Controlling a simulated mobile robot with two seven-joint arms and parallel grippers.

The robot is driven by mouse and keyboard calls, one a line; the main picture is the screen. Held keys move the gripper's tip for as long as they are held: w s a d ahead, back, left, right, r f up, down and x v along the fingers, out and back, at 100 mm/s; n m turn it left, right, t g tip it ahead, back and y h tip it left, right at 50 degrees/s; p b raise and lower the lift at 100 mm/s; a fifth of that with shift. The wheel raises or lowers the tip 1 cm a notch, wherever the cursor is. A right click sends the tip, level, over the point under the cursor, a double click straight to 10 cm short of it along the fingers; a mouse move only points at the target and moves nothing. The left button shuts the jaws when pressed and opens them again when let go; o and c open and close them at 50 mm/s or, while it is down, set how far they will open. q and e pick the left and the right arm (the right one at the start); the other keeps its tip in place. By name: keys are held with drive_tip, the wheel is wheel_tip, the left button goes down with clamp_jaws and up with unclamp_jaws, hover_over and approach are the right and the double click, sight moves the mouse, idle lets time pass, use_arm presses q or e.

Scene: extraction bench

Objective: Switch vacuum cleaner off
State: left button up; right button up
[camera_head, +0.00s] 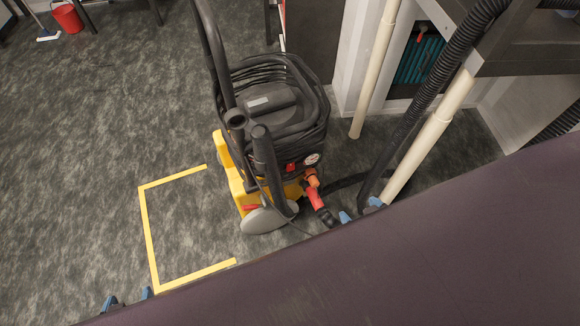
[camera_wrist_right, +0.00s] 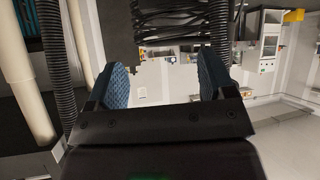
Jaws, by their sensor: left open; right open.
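The yellow and black vacuum cleaner (camera_head: 234,180) stands upright on the floor in the middle of the head view. Black hose or cable is coiled around its top. A small red knob (camera_head: 291,167) and a round gauge (camera_head: 312,159) show low on its right side, near an orange and red fitting (camera_head: 314,196). My right gripper (camera_head: 360,211) is open, right of and below that fitting, with its blue tips showing past the purple edge. In the right wrist view it (camera_wrist_right: 164,78) is open and empty. My left gripper (camera_head: 128,299) is open at the lower left, apart from the vacuum cleaner.
A purple surface (camera_head: 400,255) fills the lower right and hides most of both grippers. Pale pipes (camera_head: 377,65) and a black corrugated hose (camera_head: 430,88) stand right of the vacuum cleaner. Yellow tape (camera_head: 148,230) marks clear floor on the left. A red bucket (camera_head: 68,18) stands far back.

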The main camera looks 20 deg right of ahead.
drive_tip(key=shift+s+f, duration=0.1)
drive_tip(key=shift+s, duration=0.2)
drive_tip(key=shift+s, duration=0.1)
drive_tip(key=shift+c, duration=0.7)
drive_tip(key=shift+d, duration=0.2)
drive_tip(key=c, duration=1.2)
drive_tip(key=shift+w, duration=0.35)
clamp_jaws()
drive_tip(key=shift+a, duration=0.25)
drive_tip(key=shift+s, duration=0.15)
drive_tip(key=shift+s+d, duration=0.15)
drive_tip(key=shift+s, duration=0.05)
drive_tip(key=shift+w+d, duration=0.1)
drive_tip(key=shift+w, duration=0.05)
